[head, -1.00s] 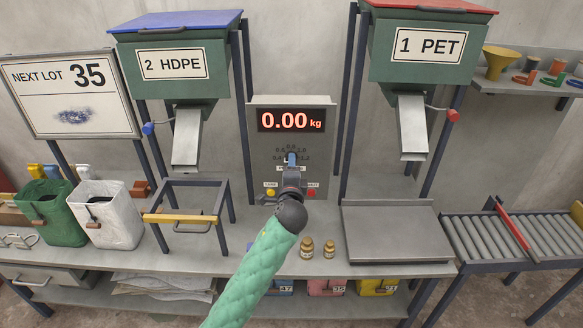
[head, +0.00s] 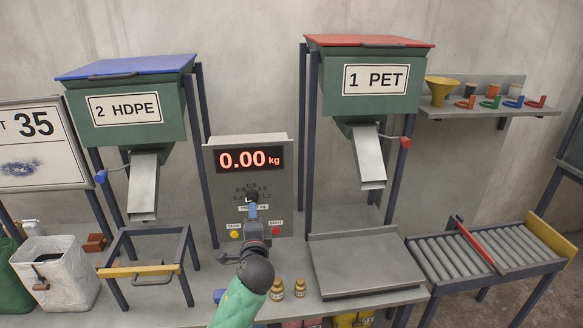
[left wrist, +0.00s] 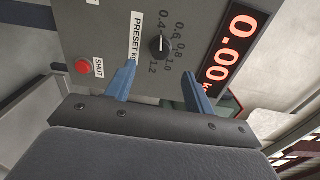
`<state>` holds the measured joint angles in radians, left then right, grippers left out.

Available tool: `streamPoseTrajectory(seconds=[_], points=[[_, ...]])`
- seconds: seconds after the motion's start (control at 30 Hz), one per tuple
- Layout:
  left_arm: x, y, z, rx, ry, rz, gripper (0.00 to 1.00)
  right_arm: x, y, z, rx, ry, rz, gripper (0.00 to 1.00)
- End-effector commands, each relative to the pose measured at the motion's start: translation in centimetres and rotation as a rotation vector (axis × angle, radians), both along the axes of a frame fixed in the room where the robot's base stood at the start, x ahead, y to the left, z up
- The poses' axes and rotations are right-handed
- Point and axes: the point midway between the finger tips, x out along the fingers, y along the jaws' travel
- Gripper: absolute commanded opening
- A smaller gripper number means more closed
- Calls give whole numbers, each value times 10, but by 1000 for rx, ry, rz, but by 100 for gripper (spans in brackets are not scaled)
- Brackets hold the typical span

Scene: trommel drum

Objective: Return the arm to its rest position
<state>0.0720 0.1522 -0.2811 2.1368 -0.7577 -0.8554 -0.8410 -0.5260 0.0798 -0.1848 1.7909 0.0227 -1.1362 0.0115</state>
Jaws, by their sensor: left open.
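My left gripper (head: 251,212) is in front of the grey control panel (head: 222,160), with its arm in a green padded sleeve coming up from the bottom of the head view. In the left wrist view its two blue fingers (left wrist: 160,88) are spread apart with nothing between them. The black preset knob (left wrist: 160,46) lies beyond the fingertips, and I see a gap between them and it. The display (head: 249,159) reads 0.00 kg. My right gripper is in neither view.
Two hoppers, 2 HDPE (head: 128,108) and 1 PET (head: 372,78), stand either side of the panel. A scale plate (head: 368,263), small brown bottles (head: 299,287), an empty frame stand (head: 152,270) and a white sack (head: 56,272) are on the bench. A roller conveyor (head: 490,255) is at right.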

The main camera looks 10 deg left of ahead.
Motion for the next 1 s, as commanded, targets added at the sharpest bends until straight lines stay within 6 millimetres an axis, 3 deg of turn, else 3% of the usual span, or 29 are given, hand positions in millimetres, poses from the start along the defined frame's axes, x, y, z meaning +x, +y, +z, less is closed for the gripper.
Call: streamPoseTrajectory(seconds=[0.23, 0.37, 0.5, 0.67, 0.87, 1.0], points=[[0, 1, -11, -248, -19, 11, 54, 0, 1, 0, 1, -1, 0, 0], [7, -4, -48, -508, 39, 21, 54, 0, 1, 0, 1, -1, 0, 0], [15, -10, -114, -828, 160, 77, 54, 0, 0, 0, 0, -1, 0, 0], [-5, -17, -201, -1066, 316, 178, 54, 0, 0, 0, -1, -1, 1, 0], [-59, -26, -309, -1245, 508, 323, 54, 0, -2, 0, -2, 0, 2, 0], [-111, -32, -378, -1313, 637, 419, 54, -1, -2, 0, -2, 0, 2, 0]])
